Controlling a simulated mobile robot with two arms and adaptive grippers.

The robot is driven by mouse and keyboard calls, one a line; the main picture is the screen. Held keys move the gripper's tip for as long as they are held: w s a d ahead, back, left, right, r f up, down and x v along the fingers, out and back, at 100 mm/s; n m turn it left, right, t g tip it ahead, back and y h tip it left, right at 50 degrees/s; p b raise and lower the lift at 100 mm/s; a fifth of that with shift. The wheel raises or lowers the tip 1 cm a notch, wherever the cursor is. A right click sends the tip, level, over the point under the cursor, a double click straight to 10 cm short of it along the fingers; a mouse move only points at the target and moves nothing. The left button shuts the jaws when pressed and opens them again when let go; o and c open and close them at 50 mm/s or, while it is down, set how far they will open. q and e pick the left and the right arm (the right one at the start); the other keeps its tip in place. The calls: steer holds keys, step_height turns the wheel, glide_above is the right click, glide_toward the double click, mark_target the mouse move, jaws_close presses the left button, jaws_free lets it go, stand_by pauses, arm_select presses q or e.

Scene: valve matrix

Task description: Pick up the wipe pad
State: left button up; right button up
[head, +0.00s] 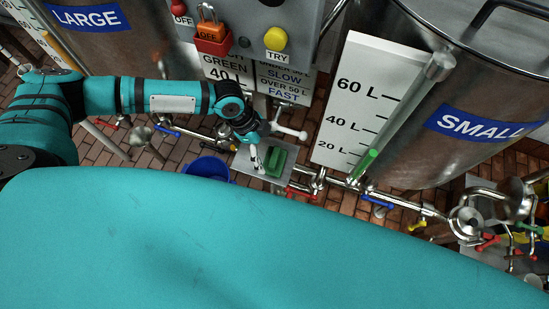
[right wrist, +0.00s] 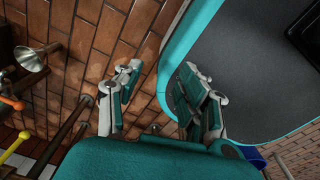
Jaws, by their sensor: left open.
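The green wipe pad (head: 276,163) lies on a small grey metal plate (head: 245,172) in the middle of the head view. My left gripper (head: 279,147) is open just above the plate. One pale finger is at the pad's left side and the other reaches out beyond its upper right. The pad is not held, and whether a finger touches it I cannot tell. My right gripper (right wrist: 160,74) is open and empty in the right wrist view, with its two fingers well apart.
A control panel (head: 245,60) stands behind the left arm. The SMALL tank (head: 450,90) and its white level gauge (head: 350,100) stand to the right. Pipes with coloured valve handles run beside the plate. A blue bucket (head: 207,169) is left of it.

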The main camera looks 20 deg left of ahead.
mark_target(274, 156)
arm_select(q)
steer(key=x, duration=0.5)
steer(key=shift+d+f, duration=0.1)
steer(key=shift+f, duration=0.15)
steer(key=c, duration=1.1)
steer(key=shift+o, duration=0.2)
arm_select(e)
steer(key=shift+w+a+r, duration=0.1)
steer(key=shift+w+r, duration=0.15)
steer(key=shift+w, duration=0.45)
arm_select(q)
steer(key=shift+r, duration=0.1)
steer(key=shift+r, duration=0.25)
steer(key=s+a+b, duration=0.1)
steer(key=s+a, duration=0.2)
steer(key=a, duration=0.4)
steer(key=s+a+b, duration=0.1)
steer(key=s+a, duration=0.2)
steer(key=a, duration=0.5)
steer(key=shift+s+r, duration=0.35)
steer(key=shift+s, duration=0.05)
steer(key=shift+s+a, duration=0.25)
steer(key=shift+a, duration=0.5)
arm_select(e)
steer(key=shift+a+f, duration=0.1)
steer(key=shift+f, duration=1.25)
